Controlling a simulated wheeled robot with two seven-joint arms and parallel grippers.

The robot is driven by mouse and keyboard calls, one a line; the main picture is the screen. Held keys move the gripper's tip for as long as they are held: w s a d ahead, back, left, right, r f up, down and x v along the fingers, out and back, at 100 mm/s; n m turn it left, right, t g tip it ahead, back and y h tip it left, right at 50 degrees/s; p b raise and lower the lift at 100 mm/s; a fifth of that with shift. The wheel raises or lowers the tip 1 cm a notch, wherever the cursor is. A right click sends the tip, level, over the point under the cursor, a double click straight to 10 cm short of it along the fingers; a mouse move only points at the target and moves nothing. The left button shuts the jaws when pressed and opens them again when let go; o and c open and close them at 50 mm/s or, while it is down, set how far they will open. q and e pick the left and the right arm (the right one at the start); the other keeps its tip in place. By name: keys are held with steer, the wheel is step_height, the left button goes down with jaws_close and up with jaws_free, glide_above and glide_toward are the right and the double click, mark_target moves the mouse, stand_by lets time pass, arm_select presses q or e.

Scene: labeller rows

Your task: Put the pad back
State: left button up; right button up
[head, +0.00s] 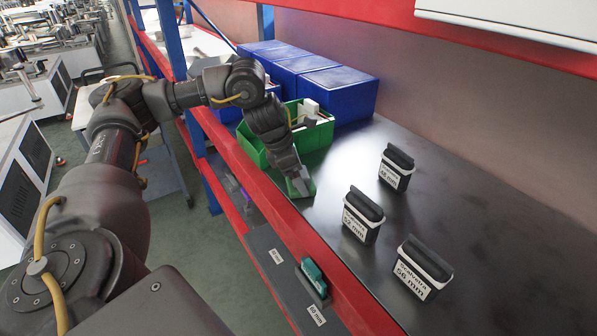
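No single thing is plainly marked as the pad. A small green piece (309,190) shows at the tip of my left gripper (300,186), near the shelf's front edge. I cannot tell whether the fingers hold it or are only beside it. A flat teal piece (315,274) sits in a slot of the grey panel (268,243) below the shelf edge, by a "60 mm" label. Three black blocks with white labels stand on the dark shelf (480,215): one at the back (396,170), one marked 52 mm (361,217), one marked 56 mm (421,272). My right gripper is out of view.
A green bin (254,146) holding white pieces stands behind my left gripper, partly hidden by my arm. Several blue bins (345,100) stand behind it. A red rail (290,235) runs along the shelf's front. The shelf's right part is clear.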

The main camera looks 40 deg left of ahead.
arm_select(q)
steer(key=o, duration=0.8)
steer(key=b+v, duration=0.1)
steer(key=v, duration=0.3)
steer(key=shift+r, duration=0.35)
steer(key=p+v, duration=0.3)
steer(key=v, duration=0.4)
steer(key=shift+s+a+r, duration=0.1)
